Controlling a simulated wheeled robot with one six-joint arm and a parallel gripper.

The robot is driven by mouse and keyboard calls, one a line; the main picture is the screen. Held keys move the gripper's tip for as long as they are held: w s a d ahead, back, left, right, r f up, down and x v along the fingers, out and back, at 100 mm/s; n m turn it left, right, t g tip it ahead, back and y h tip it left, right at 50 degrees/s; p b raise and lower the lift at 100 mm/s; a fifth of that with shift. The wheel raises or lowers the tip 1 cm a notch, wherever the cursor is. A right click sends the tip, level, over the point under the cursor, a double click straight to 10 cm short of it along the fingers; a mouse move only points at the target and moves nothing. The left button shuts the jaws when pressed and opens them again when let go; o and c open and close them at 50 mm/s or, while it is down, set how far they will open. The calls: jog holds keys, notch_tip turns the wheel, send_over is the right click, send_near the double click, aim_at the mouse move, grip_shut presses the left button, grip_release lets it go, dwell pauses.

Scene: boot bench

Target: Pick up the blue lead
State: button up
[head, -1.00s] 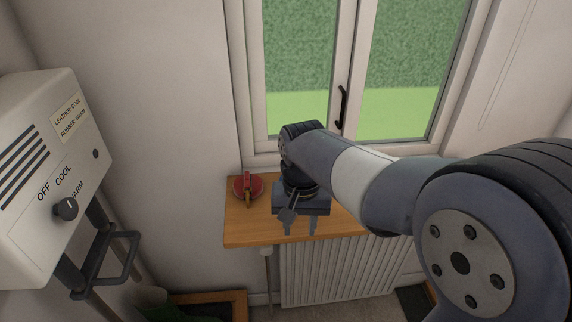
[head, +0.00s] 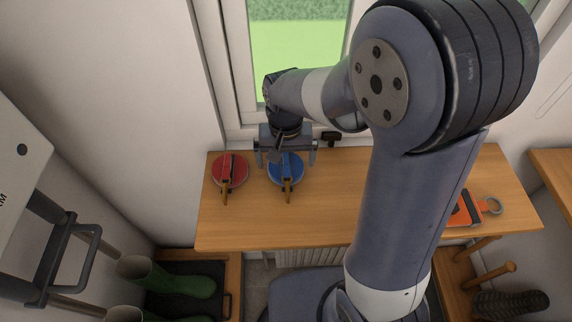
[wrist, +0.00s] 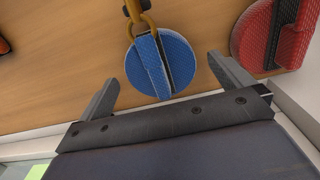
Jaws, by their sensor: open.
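The blue lead (head: 286,168) is a round blue disc with a strap and a brass-coloured clip, on the wooden bench top below the window. My gripper (head: 285,163) is open, with its fingers spread to either side of the blue lead in the head view and nothing held. In the wrist view the blue lead (wrist: 160,64) shows whole, a little beyond the two fingers and between their lines. Its clip points away from my gripper. I cannot tell how high the fingers are above the bench.
A red lead (head: 229,171) lies left of the blue one; it shows at right in the wrist view (wrist: 272,38), near one finger. An orange item (head: 465,209) with a ring lies at the bench's right. The bench middle is clear.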

jog(key=shift+f, duration=1.35)
jog(key=shift+d, duration=0.1)
jog(key=shift+c, duration=0.2)
jog(key=c, duration=0.9)
